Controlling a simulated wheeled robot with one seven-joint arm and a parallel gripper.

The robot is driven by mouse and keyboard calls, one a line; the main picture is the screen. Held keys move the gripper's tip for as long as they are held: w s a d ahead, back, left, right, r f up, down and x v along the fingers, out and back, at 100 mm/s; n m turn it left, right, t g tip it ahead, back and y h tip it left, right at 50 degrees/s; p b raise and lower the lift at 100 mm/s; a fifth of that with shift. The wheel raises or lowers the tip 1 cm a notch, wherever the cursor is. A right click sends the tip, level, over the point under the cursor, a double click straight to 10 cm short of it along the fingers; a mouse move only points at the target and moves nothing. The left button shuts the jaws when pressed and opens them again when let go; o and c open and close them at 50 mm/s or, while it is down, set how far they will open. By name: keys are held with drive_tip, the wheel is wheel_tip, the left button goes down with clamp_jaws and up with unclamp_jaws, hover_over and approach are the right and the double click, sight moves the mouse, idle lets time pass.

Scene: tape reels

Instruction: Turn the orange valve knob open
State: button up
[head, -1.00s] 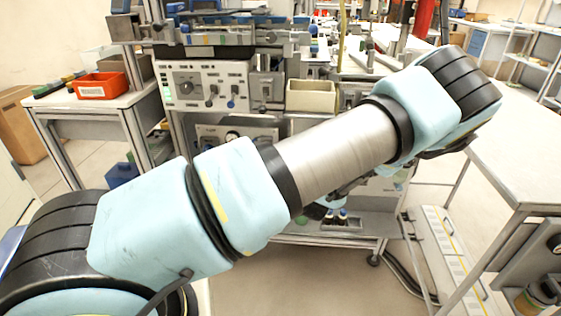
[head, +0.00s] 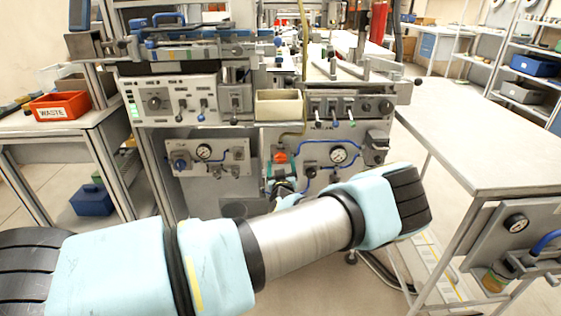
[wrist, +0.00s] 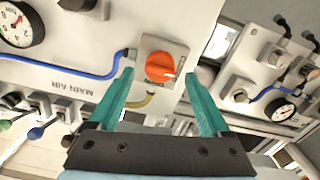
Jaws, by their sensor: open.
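The orange valve knob (wrist: 160,67) sits on a white panel labelled "MAIN AIR", and in the wrist view it lies between and just beyond my open fingertips. My gripper (wrist: 158,85) has two teal fingers spread apart with nothing between them. In the head view the orange knob (head: 280,157) shows on the lower panel of the machine, left of a pressure gauge. My gripper (head: 283,185) is small there, just below the knob and partly hidden by my arm. I cannot tell whether the fingers touch the knob.
Blue tubing (wrist: 85,68) runs along the panel beside the knob. A pressure gauge (head: 339,155) and a cream bin (head: 279,104) are nearby. A table (head: 480,140) stands to the right, and a red waste bin (head: 59,106) stands on the left bench.

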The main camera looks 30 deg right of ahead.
drive_tip(key=shift+x, duration=0.85)
drive_tip(key=shift+c, duration=0.3)
clamp_jaws()
